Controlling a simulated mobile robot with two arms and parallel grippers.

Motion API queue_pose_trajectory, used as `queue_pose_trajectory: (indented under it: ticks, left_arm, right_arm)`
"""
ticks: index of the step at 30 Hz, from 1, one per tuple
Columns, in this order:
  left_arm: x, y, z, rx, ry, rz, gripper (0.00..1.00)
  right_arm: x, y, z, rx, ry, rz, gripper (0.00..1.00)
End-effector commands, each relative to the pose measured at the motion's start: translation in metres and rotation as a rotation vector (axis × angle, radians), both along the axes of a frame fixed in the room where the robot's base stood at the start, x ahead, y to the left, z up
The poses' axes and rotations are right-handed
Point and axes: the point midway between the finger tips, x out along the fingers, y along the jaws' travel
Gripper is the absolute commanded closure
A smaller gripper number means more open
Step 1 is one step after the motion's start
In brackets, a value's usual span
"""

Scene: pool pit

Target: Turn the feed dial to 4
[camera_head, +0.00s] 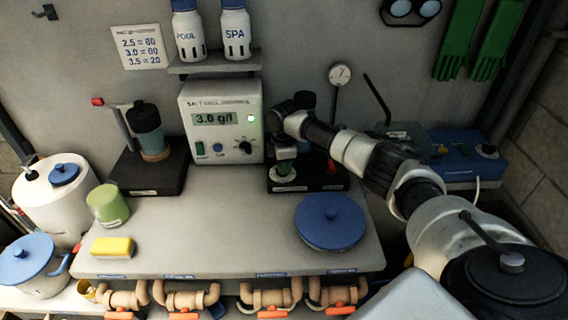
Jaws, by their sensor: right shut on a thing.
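My right arm comes in from the right, and my right gripper (284,153) points down over this part, shut on what looks like the feed dial. The gripper hides the dial, so its pointer and number cannot be read. My left gripper is not in view.
A salt cell controller (222,100) reading 3.0 g/l stands left of the gripper. A blue lid (330,221) lies at the right front of the bench. A yellow sponge (112,247) and green cup (108,205) are at left; the bench middle is clear.

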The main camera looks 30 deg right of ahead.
Motion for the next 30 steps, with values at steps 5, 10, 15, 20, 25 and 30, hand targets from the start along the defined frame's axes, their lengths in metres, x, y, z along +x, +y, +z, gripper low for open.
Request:
queue_pose_trajectory:
  ticks: [5,10,15,20,25,30]
  left_arm:
    - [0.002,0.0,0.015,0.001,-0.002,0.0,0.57]
    - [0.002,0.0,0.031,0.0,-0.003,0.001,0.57]
    - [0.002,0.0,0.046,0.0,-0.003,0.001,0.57]
    - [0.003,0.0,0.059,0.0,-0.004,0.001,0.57]
    - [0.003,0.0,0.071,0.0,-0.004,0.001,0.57]
    - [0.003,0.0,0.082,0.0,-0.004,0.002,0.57]
  right_arm:
    - [-0.001,0.001,0.003,0.001,0.003,-0.097,1.0]
    - [-0.002,0.001,0.004,0.002,0.005,-0.237,1.0]
    - [-0.002,0.002,0.004,0.002,0.004,-0.399,1.0]
    - [-0.002,0.003,0.003,0.002,0.004,-0.551,1.0]
    - [-0.003,0.003,0.003,0.001,0.005,-0.713,1.0]
    - [-0.003,0.004,0.003,0.001,0.003,-0.874,1.0]
